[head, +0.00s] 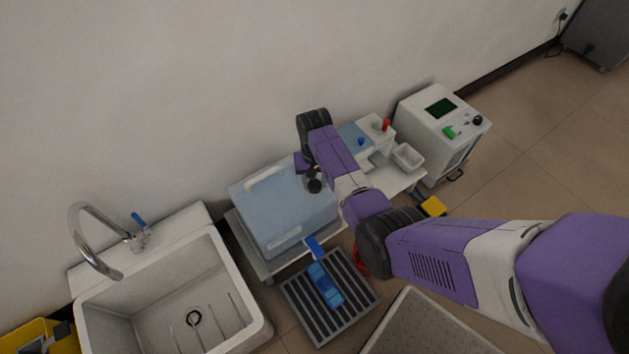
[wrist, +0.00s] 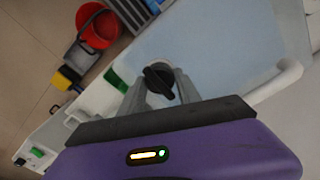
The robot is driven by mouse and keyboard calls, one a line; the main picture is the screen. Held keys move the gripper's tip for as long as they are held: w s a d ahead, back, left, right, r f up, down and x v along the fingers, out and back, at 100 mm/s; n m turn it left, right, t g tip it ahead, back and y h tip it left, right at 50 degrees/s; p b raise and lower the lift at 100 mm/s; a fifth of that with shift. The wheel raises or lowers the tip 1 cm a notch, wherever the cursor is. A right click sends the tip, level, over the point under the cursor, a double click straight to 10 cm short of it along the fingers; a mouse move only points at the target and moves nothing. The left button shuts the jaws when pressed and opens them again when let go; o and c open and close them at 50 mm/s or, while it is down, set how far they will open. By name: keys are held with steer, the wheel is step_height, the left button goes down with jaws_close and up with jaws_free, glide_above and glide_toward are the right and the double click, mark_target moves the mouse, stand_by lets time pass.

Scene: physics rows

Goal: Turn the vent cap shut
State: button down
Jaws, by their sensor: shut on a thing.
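The vent cap (wrist: 158,82) is a black knob on a round light base, set in the pale blue lid of a box (head: 262,218). In the wrist view my gripper (wrist: 162,79) has one grey finger on each side of the cap and is shut on it. The cap's ridge lies at a slant between the fingers. In the head view the dark cap (head: 314,186) shows below my wrist, and my arm hides part of the lid. The fingertips are hard to make out there.
A white sink (head: 165,290) with a tap stands left of the box. A slatted grey rack (head: 300,298) with a blue bottle (head: 326,286) lies in front. A white instrument (head: 440,130) stands to the right. The box has a pale handle (wrist: 272,84) along its lid.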

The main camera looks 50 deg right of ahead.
steer(key=shift+n, duration=0.3)
steer(key=n+p, duration=0.2)
steer(key=n, duration=0.1)
steer(key=shift+r+n, duration=0.1)
steer(key=shift+n, duration=0.2)
steer(key=n+p, duration=0.2)
steer(key=n, duration=0.2)
steer(key=shift+n, duration=0.3)
steer(key=n+p, duration=0.1)
steer(key=n, duration=0.3)
steer(key=shift+a, duration=0.1)
steer(key=n, duration=0.5)
steer(key=shift+p, duration=0.3)
steer(key=c, duration=0.9)
jaws_free()
steer(key=shift+o, duration=0.2)
